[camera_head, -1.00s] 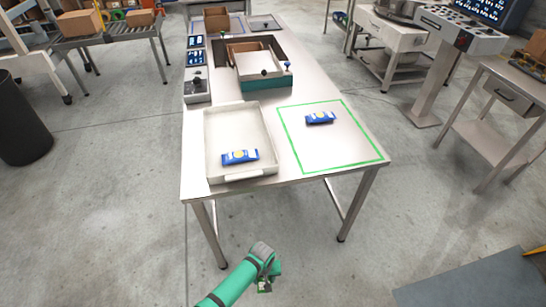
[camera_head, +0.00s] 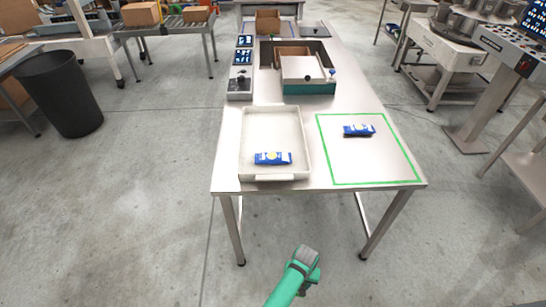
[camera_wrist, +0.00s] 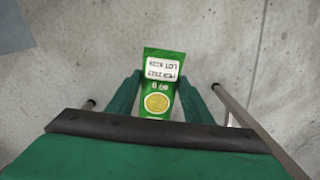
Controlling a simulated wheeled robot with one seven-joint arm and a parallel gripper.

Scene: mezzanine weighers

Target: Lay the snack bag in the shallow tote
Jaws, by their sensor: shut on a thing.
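A green snack bag (camera_wrist: 160,72) with a white printed label and a gold circle shows in the wrist view. My gripper (camera_wrist: 160,82) is shut on it, with a finger on each side. In the head view my gripper (camera_head: 308,258) is low in front of the table's near edge, over the floor, and the bag is hidden. The shallow tote (camera_head: 275,177) is a pale open tray at the table's near left.
A second blue bag (camera_head: 359,130) lies inside a green outlined square (camera_head: 374,183) right of the tote. A teal-based weigher (camera_head: 308,88) and a control box (camera_head: 240,82) stand behind. A dark bin (camera_head: 60,95) stands left. The floor before the table (camera_head: 400,196) is clear.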

